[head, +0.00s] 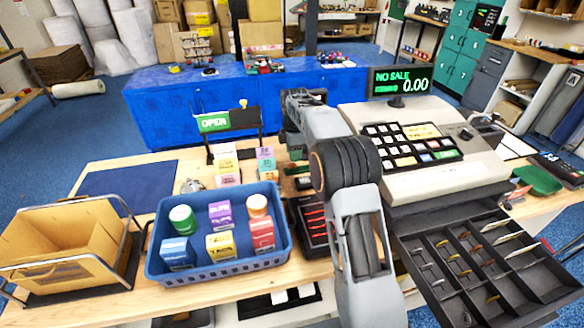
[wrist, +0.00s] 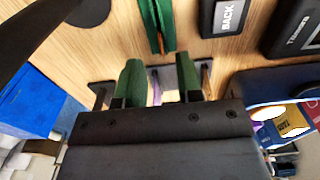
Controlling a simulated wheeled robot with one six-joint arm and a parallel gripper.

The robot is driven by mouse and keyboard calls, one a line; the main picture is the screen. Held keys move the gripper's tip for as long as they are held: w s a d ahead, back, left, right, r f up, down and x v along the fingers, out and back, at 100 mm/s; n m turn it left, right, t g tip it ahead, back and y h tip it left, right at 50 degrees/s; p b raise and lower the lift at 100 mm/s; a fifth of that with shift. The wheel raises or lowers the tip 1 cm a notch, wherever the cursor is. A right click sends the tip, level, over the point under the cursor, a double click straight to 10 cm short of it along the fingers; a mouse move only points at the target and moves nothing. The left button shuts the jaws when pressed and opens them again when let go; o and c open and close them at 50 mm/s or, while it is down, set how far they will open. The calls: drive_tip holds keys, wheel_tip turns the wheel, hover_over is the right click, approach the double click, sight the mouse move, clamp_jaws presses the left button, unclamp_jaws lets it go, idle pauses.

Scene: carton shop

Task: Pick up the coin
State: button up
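I cannot make out a coin for certain in either view. My gripper (wrist: 158,72) shows in the wrist view with its two green-padded fingers apart over the wooden counter. A thin pale purple strip shows between the fingers, too little of it to name, and I cannot tell if it touches them. In the head view my arm hides the gripper. The open cash drawer (head: 482,258) at the right has several compartments with small thin pieces in them, too small to identify.
The blue basket (head: 226,273) of small boxes and jars stands on the counter, left of my arm. The OPEN sign (head: 214,122) stands behind it. The cash register (head: 428,150) is at the right. A green object (wrist: 157,22) lies beyond the fingers, beside a black BACK plate (wrist: 229,16).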

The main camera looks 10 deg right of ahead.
sight(292, 167)
drive_tip(key=shift+f, duration=2.25)
drive_tip(key=shift+c, duration=0.3)
clamp_jaws()
